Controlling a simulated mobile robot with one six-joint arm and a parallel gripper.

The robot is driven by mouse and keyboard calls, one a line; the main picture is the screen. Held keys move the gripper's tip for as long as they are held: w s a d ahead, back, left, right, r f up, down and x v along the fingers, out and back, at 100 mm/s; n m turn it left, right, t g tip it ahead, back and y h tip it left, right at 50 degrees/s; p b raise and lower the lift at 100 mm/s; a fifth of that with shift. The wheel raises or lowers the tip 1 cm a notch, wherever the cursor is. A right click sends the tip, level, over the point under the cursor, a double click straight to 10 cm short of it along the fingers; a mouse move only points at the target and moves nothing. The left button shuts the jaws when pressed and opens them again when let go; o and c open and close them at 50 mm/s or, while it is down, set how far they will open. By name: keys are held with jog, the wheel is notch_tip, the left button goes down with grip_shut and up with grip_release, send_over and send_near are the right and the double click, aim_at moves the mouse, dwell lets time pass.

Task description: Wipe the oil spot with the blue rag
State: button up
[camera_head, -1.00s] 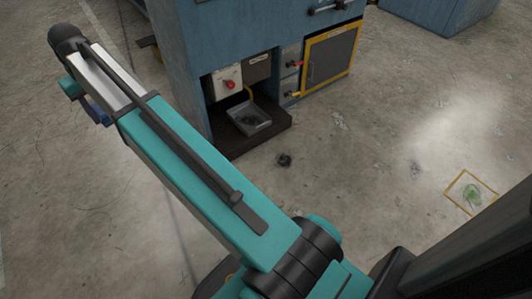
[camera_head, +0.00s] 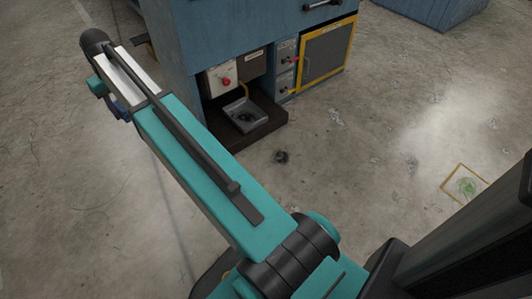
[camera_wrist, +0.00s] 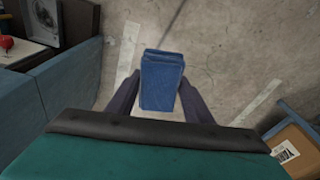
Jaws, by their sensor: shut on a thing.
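The blue rag (camera_wrist: 163,68) is a folded cloth between the two dark fingers of my gripper (camera_wrist: 160,96) in the wrist view. My gripper is shut on it, above the concrete floor. In the head view a small dark spot (camera_head: 281,157) lies on the floor in front of the blue machine; it looks like oil. A green spot (camera_head: 467,187) lies inside a yellow square on the floor at the right. In the head view my arm hides most of the gripper and rag.
The blue machine (camera_head: 190,60) stands at the back, with a grey tray (camera_head: 262,116) in its dark lower recess and a yellow-framed door (camera_head: 327,52) to the right. Another blue cabinet (camera_head: 440,8) is at the far right. The wrist view shows a cardboard box (camera_wrist: 290,140). Open floor lies right of the machine.

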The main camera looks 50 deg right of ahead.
jog(key=s+d+f+m, duration=0.1)
jog(key=s+d+f, duration=0.2)
jog(key=d+f, duration=0.95)
jog(key=s+d+f, duration=0.3)
jog(key=d+f, duration=0.7)
jog(key=d, duration=0.5)
jog(key=s+d+f, duration=0.9)
jog(key=s+f, duration=0.2)
jog(key=f, duration=0.1)
jog(key=s+d+f+m, duration=0.1)
jog(key=s+d+f, duration=0.8)
jog(key=s+f, duration=0.2)
jog(key=shift+f+m, duration=0.3)
jog(key=shift+f, duration=0.05)
